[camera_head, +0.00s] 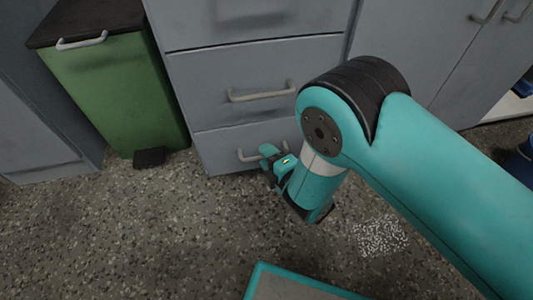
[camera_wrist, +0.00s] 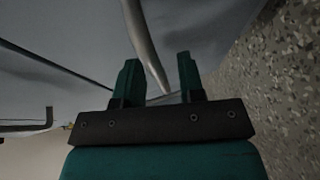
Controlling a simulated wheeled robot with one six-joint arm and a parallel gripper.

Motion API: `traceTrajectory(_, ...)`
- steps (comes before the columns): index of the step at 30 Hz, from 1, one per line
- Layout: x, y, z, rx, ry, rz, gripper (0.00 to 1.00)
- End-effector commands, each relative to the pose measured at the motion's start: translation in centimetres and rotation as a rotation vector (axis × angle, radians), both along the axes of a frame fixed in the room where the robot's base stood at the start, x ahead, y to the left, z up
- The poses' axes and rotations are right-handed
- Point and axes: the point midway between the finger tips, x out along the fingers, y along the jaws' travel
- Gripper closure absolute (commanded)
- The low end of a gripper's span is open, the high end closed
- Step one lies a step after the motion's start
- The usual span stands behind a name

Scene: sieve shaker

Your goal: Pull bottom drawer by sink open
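The bottom drawer (camera_head: 215,145) is the lowest of the grey stacked drawers, and its front looks flush with the cabinet. Its pale bar handle (camera_head: 246,156) is partly hidden behind my gripper (camera_head: 268,156). My gripper is low, close in front of the right part of that handle. In the wrist view my gripper (camera_wrist: 158,62) has its two dark green fingers apart. The handle (camera_wrist: 146,45) runs between the fingers there, seemingly without either finger pressing on it. Contact cannot be made out for certain.
A green bin (camera_head: 120,90) with a dark lid and black pedal (camera_head: 149,157) stands left of the drawers. A middle drawer handle (camera_head: 260,93) sits above. White specks (camera_head: 381,236) lie on the speckled floor, which is otherwise open in front of the drawers.

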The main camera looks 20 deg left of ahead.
Motion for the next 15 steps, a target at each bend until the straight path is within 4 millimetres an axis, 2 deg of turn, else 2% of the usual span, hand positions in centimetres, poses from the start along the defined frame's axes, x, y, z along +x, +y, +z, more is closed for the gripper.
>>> traceTrajectory(13,0.31,0.43,-0.09,0.001,0.000,-0.003,0.64)
traceTrajectory(15,0.31,0.42,-0.09,0.001,0.000,-0.003,0.80)
